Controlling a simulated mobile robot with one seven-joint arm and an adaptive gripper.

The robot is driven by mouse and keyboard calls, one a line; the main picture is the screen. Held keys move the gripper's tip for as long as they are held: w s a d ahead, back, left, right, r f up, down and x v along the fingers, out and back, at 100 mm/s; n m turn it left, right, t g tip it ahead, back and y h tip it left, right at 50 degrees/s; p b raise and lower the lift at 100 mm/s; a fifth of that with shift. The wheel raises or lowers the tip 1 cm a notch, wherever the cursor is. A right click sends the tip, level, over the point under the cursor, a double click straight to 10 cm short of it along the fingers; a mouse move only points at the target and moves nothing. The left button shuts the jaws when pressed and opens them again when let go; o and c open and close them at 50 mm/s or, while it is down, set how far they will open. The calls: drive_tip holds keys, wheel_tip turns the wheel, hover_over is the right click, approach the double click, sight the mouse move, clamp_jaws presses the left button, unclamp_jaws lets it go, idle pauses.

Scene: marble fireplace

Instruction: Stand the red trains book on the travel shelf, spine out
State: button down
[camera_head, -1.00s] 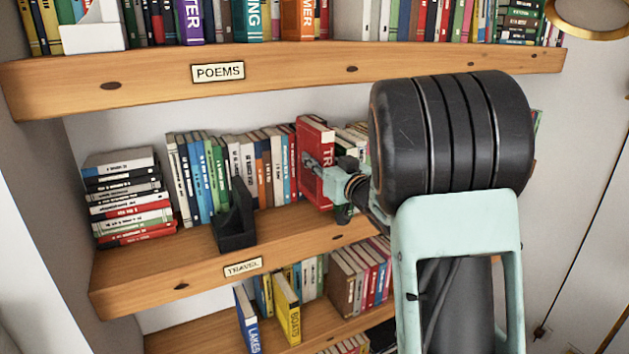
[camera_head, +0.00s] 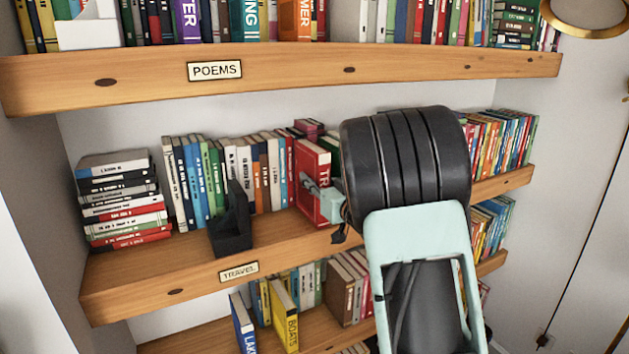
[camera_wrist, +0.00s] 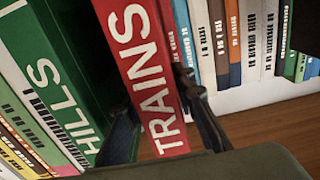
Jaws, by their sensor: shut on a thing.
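The red trains book (camera_head: 311,172) is upright at the travel shelf (camera_head: 200,262), beside the right end of a book row. Its lettered spine faces out in the head view. My gripper (camera_head: 324,196) is shut on it, from the front. In the wrist view the TRAINS spine (camera_wrist: 145,70) lies between the two dark fingers of my gripper (camera_wrist: 163,130).
A green HILLS book (camera_wrist: 60,90) stands beside it in the wrist view. A black bookend (camera_head: 232,228) stands on the shelf front. A book stack (camera_head: 124,200) is at the left. The poems shelf (camera_head: 290,78) is above; my arm hides shelf space to the right.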

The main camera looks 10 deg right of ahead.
drive_tip(key=c, duration=2)
unclamp_jaws()
drive_tip(key=shift+f, duration=0.15)
drive_tip(key=shift+c, duration=0.2)
drive_tip(key=o, duration=0.4)
drive_tip(key=shift+o, duration=0.2)
drive_tip(key=shift+r, duration=0.25)
drive_tip(key=b+v, duration=0.2)
drive_tip(key=v, duration=1)
